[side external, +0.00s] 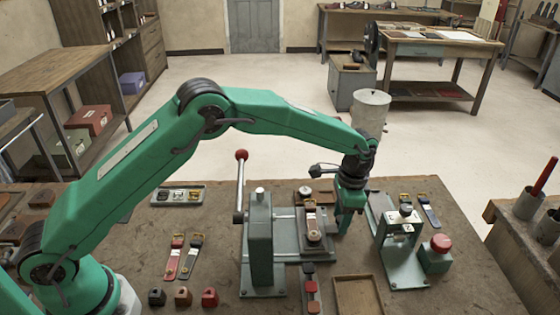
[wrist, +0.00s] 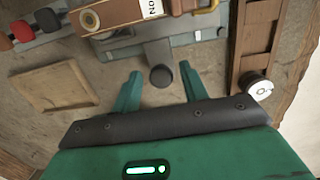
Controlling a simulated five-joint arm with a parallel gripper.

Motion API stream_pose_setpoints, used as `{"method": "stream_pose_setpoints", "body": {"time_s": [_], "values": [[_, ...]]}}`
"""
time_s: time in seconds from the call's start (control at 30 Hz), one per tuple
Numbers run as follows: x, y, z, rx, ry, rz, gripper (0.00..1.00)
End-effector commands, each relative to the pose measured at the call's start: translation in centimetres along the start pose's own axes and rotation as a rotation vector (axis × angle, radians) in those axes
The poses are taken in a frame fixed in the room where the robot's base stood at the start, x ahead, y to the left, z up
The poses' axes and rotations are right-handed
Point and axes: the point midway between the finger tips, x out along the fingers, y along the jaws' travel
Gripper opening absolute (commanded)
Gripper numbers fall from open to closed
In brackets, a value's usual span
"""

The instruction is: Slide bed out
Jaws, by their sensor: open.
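The grey sliding bed (side external: 318,256) sits beside the upright grey post with the red-ball lever (side external: 241,155). A sandal-like piece with a brass ring lies on the bed. In the wrist view, the bed (wrist: 122,48) carries this brown piece (wrist: 105,14) with a white label. A dark round knob (wrist: 161,77) stands at the bed's near edge, between my fingers. My gripper (side external: 346,224) is open at the right end of the bed; its two green fingers (wrist: 159,72) lie either side of the knob, apart from it as far as I see. The knob is hidden in the side view.
A grey clamp stand (side external: 400,240) and a red button box (side external: 437,252) stand close on the right. Straps (side external: 182,258) lie on the left.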

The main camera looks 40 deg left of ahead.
Motion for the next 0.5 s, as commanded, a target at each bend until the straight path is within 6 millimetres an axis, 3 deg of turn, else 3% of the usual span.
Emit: {"method": "stream_pose_setpoints", "body": {"time_s": [0.5], "values": [[-3.0, 0.1, 0.3, -0.001, 0.002, -0.001, 0.44]]}}
